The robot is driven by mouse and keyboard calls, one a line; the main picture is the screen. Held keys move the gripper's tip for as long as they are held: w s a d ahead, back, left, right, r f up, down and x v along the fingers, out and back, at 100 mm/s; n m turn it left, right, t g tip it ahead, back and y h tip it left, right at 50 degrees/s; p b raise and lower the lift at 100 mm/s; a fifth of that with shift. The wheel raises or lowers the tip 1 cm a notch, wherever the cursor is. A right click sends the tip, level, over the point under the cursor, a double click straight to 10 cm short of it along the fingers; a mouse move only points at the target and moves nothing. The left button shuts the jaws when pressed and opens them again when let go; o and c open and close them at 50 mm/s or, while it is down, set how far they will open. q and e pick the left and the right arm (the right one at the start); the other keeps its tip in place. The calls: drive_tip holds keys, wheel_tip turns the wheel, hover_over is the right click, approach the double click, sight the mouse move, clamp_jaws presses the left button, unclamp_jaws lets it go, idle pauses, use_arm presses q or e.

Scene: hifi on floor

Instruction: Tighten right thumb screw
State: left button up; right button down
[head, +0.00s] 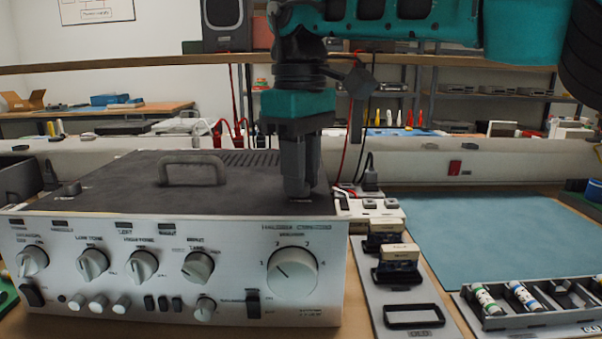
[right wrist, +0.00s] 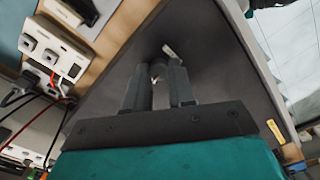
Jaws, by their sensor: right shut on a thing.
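The hifi amplifier (head: 110,205) stands on the bench at the left, with a dark top and a silver front full of knobs. My right gripper (head: 300,192) points straight down onto the right part of its top, near the front edge. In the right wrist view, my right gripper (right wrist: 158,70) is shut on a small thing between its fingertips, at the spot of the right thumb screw. The screw itself is mostly hidden by the fingers. The left thumb screw (head: 73,188) shows on the top at the left. My left gripper is not in view.
A handle (head: 192,168) rises from the middle of the amplifier's top. A white power strip (head: 378,207) and a grey tray with blocks (head: 405,310) stand to the right. A battery holder (head: 530,308) lies at the front right. The blue mat (head: 480,235) is mostly clear.

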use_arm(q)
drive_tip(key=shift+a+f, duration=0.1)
use_arm(e)
drive_tip(key=c, duration=0.9)
unclamp_jaws()
drive_tip(key=shift+c, duration=0.2)
drive_tip(key=shift+r, duration=0.1)
use_arm(q)
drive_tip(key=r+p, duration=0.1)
drive_tip(key=p, duration=0.1)
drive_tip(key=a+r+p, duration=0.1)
drive_tip(key=p, duration=0.1)
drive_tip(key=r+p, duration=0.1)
drive_tip(key=p, duration=0.1)
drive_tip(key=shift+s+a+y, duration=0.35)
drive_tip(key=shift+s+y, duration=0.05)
use_arm(e)
wheel_tip(320, 180, up, 13)
